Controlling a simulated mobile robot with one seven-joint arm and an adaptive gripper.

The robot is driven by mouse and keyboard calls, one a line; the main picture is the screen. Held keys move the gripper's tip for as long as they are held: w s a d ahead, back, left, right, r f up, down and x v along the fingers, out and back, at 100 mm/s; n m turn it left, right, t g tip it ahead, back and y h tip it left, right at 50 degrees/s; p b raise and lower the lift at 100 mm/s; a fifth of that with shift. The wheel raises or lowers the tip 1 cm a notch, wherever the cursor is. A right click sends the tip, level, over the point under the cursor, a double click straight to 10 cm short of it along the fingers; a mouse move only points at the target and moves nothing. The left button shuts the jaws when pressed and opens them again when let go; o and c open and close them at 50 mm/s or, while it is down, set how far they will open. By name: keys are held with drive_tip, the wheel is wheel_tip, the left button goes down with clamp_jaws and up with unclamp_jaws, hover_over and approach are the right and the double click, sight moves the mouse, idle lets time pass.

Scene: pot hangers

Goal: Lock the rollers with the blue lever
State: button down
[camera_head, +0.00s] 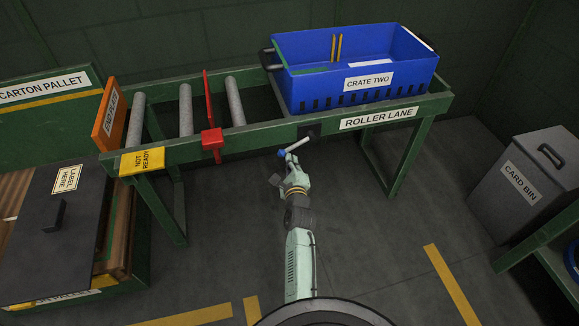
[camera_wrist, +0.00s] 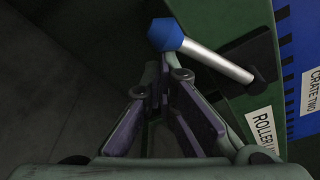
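The lever is a pale metal rod (camera_head: 299,155) with a blue knob (camera_head: 282,153), fixed to a dark mount on the front rail of the green roller lane (camera_head: 440,103). In the wrist view the rod (camera_wrist: 220,62) runs from the mount at right up to the blue knob (camera_wrist: 165,34). My gripper (camera_head: 289,160) is right at the knob end. In the wrist view my gripper's fingers (camera_wrist: 163,68) come together at the tips, just below the knob. They look shut with nothing between them. Whether the tips touch the knob cannot be told.
A blue crate labelled CRATE TWO (camera_head: 369,83) sits on the lane's right part. A red stop (camera_head: 212,140), bare rollers (camera_head: 186,110), an orange end plate (camera_head: 109,115) and a yellow NOT READY sign (camera_head: 142,161) are further left. A grey card bin (camera_head: 523,187) stands at right.

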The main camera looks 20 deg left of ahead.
drive_tip(key=r+p, duration=0.1)
drive_tip(key=p, duration=0.1)
drive_tip(key=a+r+m+p, duration=0.1)
drive_tip(key=p, duration=0.1)
drive_tip(key=shift+s+a+r, duration=0.15)
drive_tip(key=shift+s+r, duration=0.05)
drive_tip(key=shift+s, duration=0.15)
drive_tip(key=shift+f, duration=0.1)
idle(0.3)
